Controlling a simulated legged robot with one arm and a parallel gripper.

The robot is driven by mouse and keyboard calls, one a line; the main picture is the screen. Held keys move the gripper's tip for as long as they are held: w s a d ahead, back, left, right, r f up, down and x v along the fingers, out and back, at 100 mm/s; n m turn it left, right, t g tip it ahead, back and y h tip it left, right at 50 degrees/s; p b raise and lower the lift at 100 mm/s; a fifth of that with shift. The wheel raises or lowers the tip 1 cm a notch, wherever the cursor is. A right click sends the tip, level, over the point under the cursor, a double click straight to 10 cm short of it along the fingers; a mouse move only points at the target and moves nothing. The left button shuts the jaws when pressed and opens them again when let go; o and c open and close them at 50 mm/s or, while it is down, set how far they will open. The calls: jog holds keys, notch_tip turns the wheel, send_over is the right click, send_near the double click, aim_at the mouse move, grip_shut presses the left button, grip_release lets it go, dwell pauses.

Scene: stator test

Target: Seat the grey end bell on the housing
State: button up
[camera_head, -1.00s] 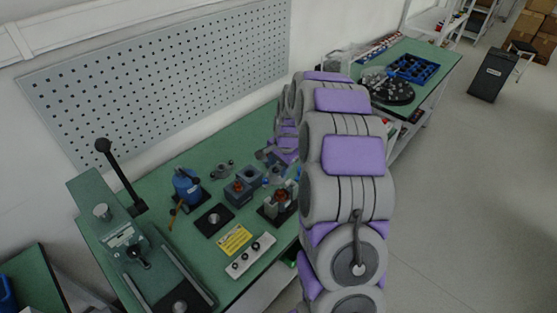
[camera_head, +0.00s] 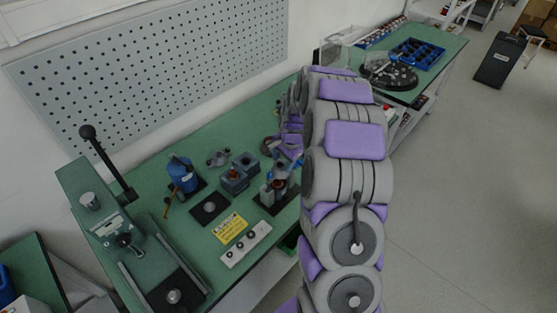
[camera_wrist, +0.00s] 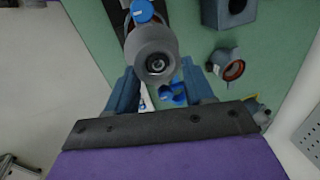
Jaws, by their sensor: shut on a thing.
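In the wrist view my gripper (camera_wrist: 160,68) has its two blue-grey fingers on either side of the grey end bell (camera_wrist: 155,52). The end bell is round with a dark centre bore, and its open or closed underside is hidden. A black plate and a blue part (camera_wrist: 142,10) show just beyond it. In the head view a grey housing (camera_head: 268,193) with copper colour stands on a black base, close to my gripper. My arm covers much of the gripper there. I cannot tell whether the end bell touches the housing.
A grey block (camera_head: 233,181) with copper inside stands left of the black base. A lever press (camera_head: 125,240) stands at left. A pegboard (camera_head: 160,75) backs the table.

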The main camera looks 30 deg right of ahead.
aim_at(283, 166)
jog(key=shift+d, duration=0.35)
jog(key=shift+a+r, duration=0.1)
jog(key=shift+a, duration=2)
jog(key=shift+d+f, duration=0.95)
jog(key=shift+f, duration=0.2)
jog(key=shift+d+f, duration=0.35)
jog(key=shift+d, duration=0.3)
jog(key=shift+d+f, duration=0.3)
jog(key=shift+d, duration=0.35)
jog(key=shift+a, duration=0.65)
jog(key=shift+s+f, duration=0.1)
jog(key=shift+f, duration=0.45)
jog(key=shift+a+f, duration=0.4)
jog(key=shift+f, duration=0.15)
jog(key=o, duration=0.9)
jog(key=shift+d, duration=0.15)
jog(key=o, duration=0.4)
